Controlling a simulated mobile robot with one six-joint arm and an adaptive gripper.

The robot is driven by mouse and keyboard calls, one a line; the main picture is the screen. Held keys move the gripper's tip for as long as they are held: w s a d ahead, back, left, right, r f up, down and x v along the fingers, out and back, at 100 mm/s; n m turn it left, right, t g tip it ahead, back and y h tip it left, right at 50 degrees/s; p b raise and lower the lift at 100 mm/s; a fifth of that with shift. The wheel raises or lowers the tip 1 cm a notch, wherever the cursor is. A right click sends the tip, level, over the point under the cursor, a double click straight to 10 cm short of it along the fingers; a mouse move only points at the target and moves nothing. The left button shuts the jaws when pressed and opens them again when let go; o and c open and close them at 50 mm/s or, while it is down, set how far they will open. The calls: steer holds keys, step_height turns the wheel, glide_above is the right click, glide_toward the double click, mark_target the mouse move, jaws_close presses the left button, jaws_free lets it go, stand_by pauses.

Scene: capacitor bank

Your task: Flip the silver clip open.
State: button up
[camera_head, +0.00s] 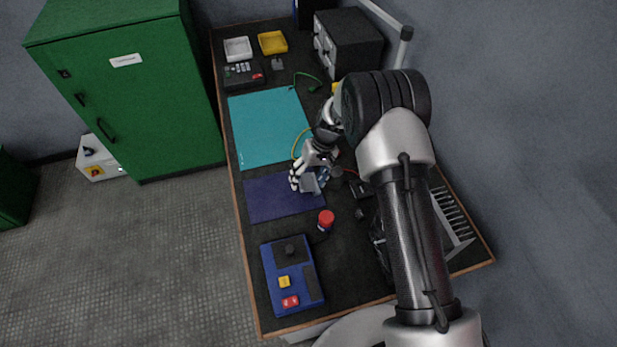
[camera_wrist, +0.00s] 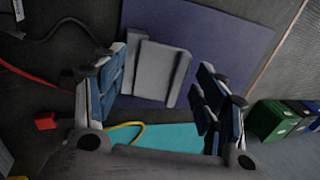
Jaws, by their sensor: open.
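A silver-grey block with a raised flat plate (camera_wrist: 158,72) stands at the purple mat in the wrist view. It appears to be the part with the silver clip, but I cannot make out a separate clip or its hinge. In the head view the grey block (camera_head: 311,184) shows at the right edge of the mat, partly covered by my gripper (camera_head: 308,176). In the wrist view my gripper (camera_wrist: 162,66) is open, with one blue-padded finger on each side of the block. The left finger is close to the block's left side; I cannot tell whether it touches. The right finger is clearly apart.
The purple mat (camera_head: 268,200) and teal mat (camera_head: 262,130) lie on the dark bench. A red-capped container (camera_head: 326,218) and a blue control box (camera_head: 290,277) stand nearer the front. A red cable (camera_wrist: 40,78) runs left of my gripper. A rack (camera_head: 452,220) stands at right.

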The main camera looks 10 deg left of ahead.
steer(key=v, duration=1.2)
steer(key=shift+d, duration=0.1)
steer(key=a+r+p, duration=0.1)
steer(key=a+r, duration=0.1)
steer(key=s+a+r+h+p, duration=0.1)
steer(key=r, duration=0.1)
steer(key=s+a+r+t+h+p, duration=0.1)
steer(key=a+r, duration=0.1)
steer(key=shift+s+a+r, duration=0.1)
steer(key=shift+a+r, duration=0.2)
steer(key=c, duration=0.6)
steer(key=shift+a+h, duration=0.1)
steer(key=shift+h, duration=0.2)
steer(key=shift+c, duration=0.8)
step_height(320, 180, down, 17)
steer(key=b, duration=0.5)
steer(key=shift+f, duration=0.15)
steer(key=shift+c, duration=0.3)
jaws_close()
